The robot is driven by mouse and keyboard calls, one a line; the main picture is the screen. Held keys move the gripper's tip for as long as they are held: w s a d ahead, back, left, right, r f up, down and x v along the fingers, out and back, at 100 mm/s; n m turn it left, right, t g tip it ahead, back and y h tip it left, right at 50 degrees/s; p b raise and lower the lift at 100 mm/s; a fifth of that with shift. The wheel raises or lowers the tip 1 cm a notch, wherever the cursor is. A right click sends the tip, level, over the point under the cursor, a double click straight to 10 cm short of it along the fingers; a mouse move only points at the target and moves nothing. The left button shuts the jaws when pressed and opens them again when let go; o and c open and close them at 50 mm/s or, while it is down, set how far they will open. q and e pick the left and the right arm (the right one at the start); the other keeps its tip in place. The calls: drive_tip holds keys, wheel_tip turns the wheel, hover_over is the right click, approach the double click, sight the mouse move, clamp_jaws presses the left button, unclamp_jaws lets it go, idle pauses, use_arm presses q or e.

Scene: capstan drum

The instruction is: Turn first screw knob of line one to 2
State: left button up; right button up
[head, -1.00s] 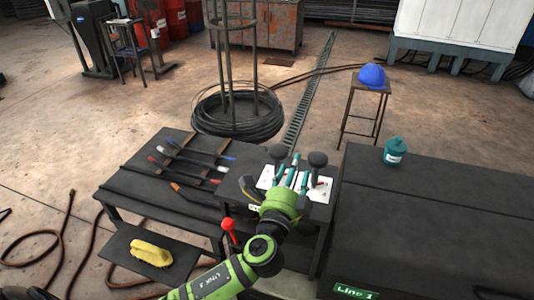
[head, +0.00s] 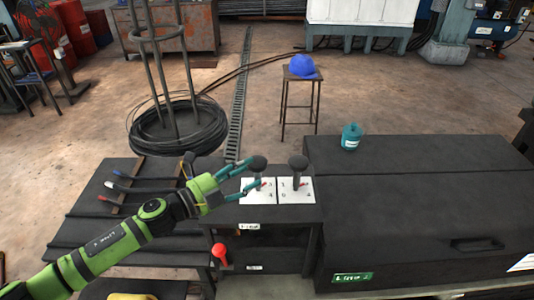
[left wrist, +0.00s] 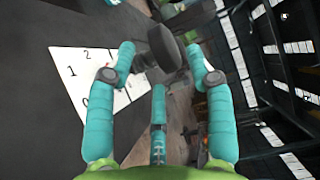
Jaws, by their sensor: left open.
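Two black knobs stand on a small dark console: the left knob (head: 257,163) and the right knob (head: 298,162). Each has a white numbered plate at its base, the left plate (head: 258,193) and the right plate (head: 296,193). My left gripper (head: 250,176) is open, its teal fingers coming from the left beside the left knob. In the left wrist view, a black knob (left wrist: 166,48) shows between the spread fingertips, with no clear grip on it. A white plate (left wrist: 73,72) there shows 0, 1 and 2, and a small red pointer is partly hidden by a finger. My right gripper is out of view.
A large dark cabinet (head: 420,200) with a green label (head: 352,277) stands right of the console. A red-knobbed lever (head: 219,251) sits low in front. A teal canister (head: 351,136) is on the cabinet. A table with tools lies left, under my arm.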

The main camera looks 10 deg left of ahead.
sight(266, 161)
use_arm(q)
drive_tip(key=shift+w+a, duration=0.1)
drive_tip(key=shift+w, duration=0.25)
drive_tip(key=shift+w+r+h, duration=0.1)
drive_tip(key=shift+w+h, duration=0.15)
drive_tip(key=shift+h, duration=0.05)
drive_tip(key=shift+w+d+r+p, duration=0.2)
drive_tip(key=shift+w+d+p, duration=0.1)
drive_tip(key=shift+p, duration=0.15)
drive_tip(key=x, duration=0.2)
drive_tip(key=p+x, duration=0.1)
drive_tip(key=x, duration=0.1)
drive_tip(key=shift+d+p, duration=0.3)
drive_tip(key=shift+d, duration=0.15)
drive_tip(key=shift+w+d+f, duration=0.2)
drive_tip(key=shift+w, duration=0.1)
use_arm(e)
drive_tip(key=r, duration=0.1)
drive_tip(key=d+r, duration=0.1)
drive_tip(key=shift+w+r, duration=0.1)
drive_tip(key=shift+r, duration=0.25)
use_arm(q)
drive_tip(key=shift+s, duration=0.1)
clamp_jaws()
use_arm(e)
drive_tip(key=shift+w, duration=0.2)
